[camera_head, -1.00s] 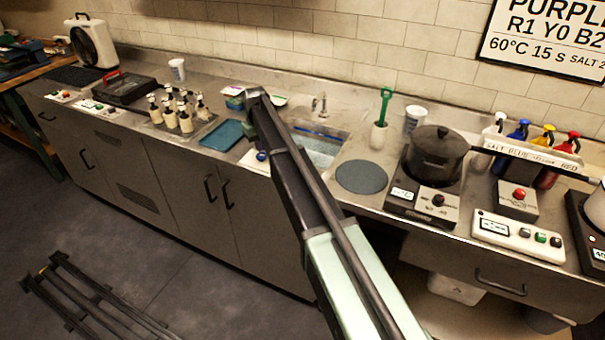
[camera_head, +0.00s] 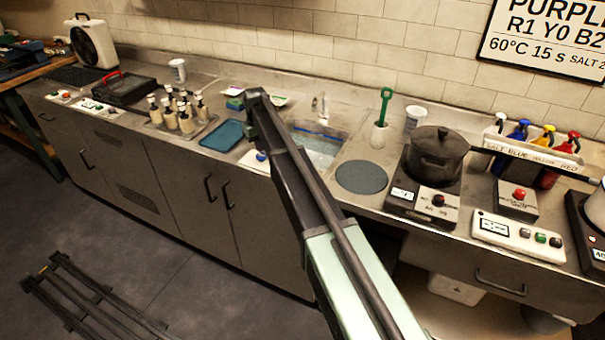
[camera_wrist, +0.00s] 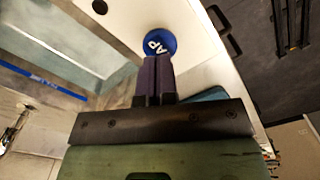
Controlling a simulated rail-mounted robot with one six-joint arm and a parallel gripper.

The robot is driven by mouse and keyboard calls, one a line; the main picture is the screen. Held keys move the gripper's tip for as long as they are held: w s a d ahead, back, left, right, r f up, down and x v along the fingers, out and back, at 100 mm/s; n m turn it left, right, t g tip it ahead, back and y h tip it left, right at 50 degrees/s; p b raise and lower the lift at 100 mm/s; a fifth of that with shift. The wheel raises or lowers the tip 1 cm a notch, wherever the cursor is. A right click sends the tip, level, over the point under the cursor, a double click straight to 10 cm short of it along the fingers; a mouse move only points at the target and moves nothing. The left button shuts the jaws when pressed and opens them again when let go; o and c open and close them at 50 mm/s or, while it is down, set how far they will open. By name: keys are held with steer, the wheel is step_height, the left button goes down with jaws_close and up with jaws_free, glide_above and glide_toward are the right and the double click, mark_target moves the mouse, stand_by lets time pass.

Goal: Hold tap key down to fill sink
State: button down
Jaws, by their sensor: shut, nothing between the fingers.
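The blue round tap key (camera_wrist: 160,42), with partly hidden white letters, sits on a white panel (camera_wrist: 197,28). The key (camera_head: 261,156) also shows in the head view, left of the sink. My gripper (camera_wrist: 158,62) is shut and empty, its fingertips overlapping the key's near edge in the wrist view. I cannot tell whether they press it. In the head view my arm hides the fingers. The sink (camera_head: 345,137) shows a pale, watery surface inside and a blue line on its wall; the line (camera_wrist: 42,83) also shows in the wrist view. The metal tap (camera_head: 320,105) stands behind the sink.
A blue tray (camera_head: 222,135) and several pump bottles (camera_head: 185,122) stand left of the key. A grey round mat (camera_head: 361,177), a green-handled tool (camera_head: 384,108) and a black pot (camera_head: 435,155) are to the right. A dark rack (camera_head: 85,295) lies on the floor.

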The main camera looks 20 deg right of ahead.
mark_target(261, 155)
stand_by(0.4)
steer(key=shift+f+b, duration=1.6)
steer(key=shift+r, duration=0.15)
stand_by(2.9)
step_height(261, 155, up, 5)
steer(key=p, duration=0.5)
step_height(261, 155, up, 5)
steer(key=p, duration=0.5)
step_height(261, 155, down, 7)
steer(key=b, duration=0.7)
steer(key=shift+f, duration=0.2)
steer(key=shift+r, duration=0.1)
